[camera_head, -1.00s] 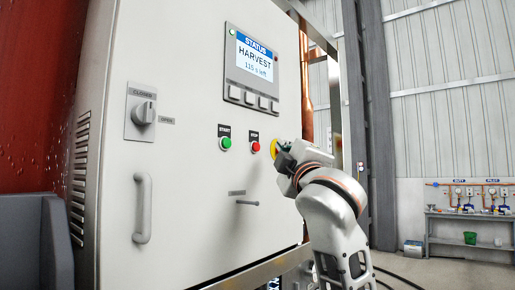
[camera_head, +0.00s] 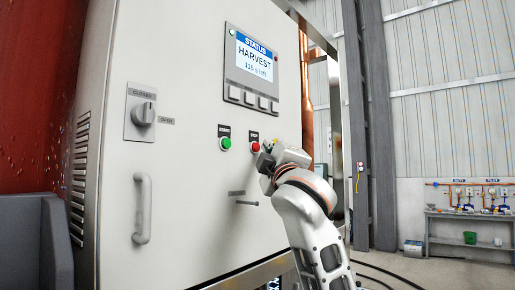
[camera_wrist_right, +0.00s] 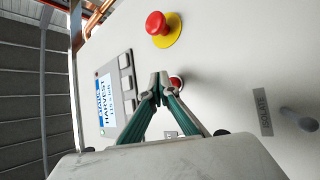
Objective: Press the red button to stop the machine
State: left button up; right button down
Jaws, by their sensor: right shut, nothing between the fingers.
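The red stop button (camera_head: 255,147) sits under a STOP label on the pale cabinet door, right of the green start button (camera_head: 226,143). My right gripper (camera_head: 265,161) is shut and empty, its fingertips just below and right of the red button. In the right wrist view the shut fingertips (camera_wrist_right: 159,89) lie just in front of a red button (camera_wrist_right: 177,82), partly covering it. Whether they touch it I cannot tell. A larger red mushroom button on a yellow disc (camera_wrist_right: 172,35) is nearby in that view. My left gripper is out of view.
The status screen (camera_head: 255,57) above reads HARVEST. A rotary switch (camera_head: 143,113) and a vertical door handle (camera_head: 142,208) are at the left. A small handle (camera_wrist_right: 299,119) projects near the ISOLATE label (camera_wrist_right: 263,112). A workbench (camera_head: 470,217) stands far right.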

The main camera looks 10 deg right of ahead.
jog(key=shift+w, duration=0.15)
dwell(0.8)
jog(key=shift+w+a, duration=0.2)
jog(key=shift+a, duration=0.05)
jog(key=shift+w+a, duration=0.25)
jog(key=shift+w, duration=0.05)
dwell(0.8)
jog(key=shift+s+d, duration=0.1)
dwell(0.3)
jog(key=shift+s+d, duration=0.4)
jog(key=shift+s, duration=0.1)
jog(key=s+d, duration=0.1)
jog(key=s, duration=0.1)
jog(key=s+d, duration=0.2)
dwell(0.6)
dwell(0.6)
